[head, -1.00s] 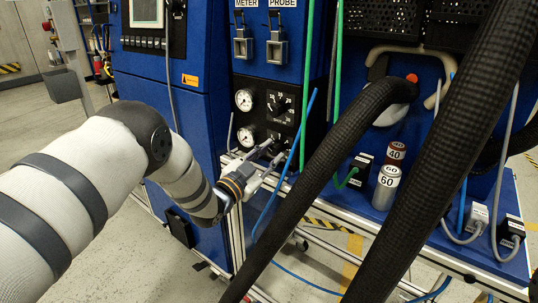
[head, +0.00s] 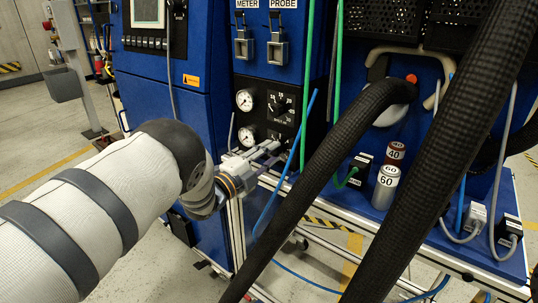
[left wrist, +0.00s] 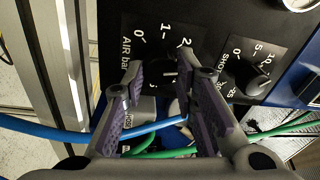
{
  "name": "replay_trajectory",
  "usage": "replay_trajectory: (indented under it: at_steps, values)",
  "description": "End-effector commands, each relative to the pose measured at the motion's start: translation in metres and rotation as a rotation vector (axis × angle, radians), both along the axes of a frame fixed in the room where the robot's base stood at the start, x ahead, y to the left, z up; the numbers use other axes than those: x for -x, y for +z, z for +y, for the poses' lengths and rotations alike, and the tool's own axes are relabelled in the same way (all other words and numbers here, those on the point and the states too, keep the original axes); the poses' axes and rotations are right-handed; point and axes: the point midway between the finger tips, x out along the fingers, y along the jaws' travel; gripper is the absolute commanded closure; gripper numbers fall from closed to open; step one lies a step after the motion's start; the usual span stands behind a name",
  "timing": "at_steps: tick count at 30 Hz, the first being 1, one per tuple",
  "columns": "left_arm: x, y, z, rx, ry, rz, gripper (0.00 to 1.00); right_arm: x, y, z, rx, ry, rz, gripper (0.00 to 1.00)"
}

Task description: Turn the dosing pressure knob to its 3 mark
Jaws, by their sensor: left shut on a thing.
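The dosing pressure knob (left wrist: 170,82), which I take to be the dark one on the dial marked "AIR bar", sits between my left gripper's purple-padded fingers. The dial's 0, 1 and 2 marks show above it in the left wrist view. The 3 mark is not visible there, and the knob's exact pointer direction is hard to read. My left gripper (left wrist: 166,84) is shut on this knob. In the head view the left gripper (head: 271,150) reaches the lower part of the black panel (head: 262,88) and hides the knob. My right gripper is not in view.
A second knob (left wrist: 252,76), on the "SHOT" dial, is close beside the right finger. Two gauges (head: 244,100) stand left of the knobs. Blue (head: 285,175) and green hoses hang close to the gripper. Thick black hoses (head: 335,180) cross on the right.

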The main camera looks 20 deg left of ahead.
Motion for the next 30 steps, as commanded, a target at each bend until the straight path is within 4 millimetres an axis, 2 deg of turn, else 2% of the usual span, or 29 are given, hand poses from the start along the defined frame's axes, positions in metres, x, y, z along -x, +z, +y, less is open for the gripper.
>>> replay_trajectory:
  at_steps: [12,28,29,30]
  values:
    - [-0.0003,0.0007,0.0007,-0.157,0.001,-0.057,1.00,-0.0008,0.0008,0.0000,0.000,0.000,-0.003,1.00]
    - [-0.0005,0.0010,0.0011,-0.176,0.002,-0.065,1.00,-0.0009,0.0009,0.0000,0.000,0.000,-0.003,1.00]
    - [-0.0005,0.0010,0.0011,-0.176,0.002,-0.065,0.72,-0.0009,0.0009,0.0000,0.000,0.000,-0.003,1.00]
    - [-0.0005,0.0011,0.0011,-0.176,0.002,-0.065,0.63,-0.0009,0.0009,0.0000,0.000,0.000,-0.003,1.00]
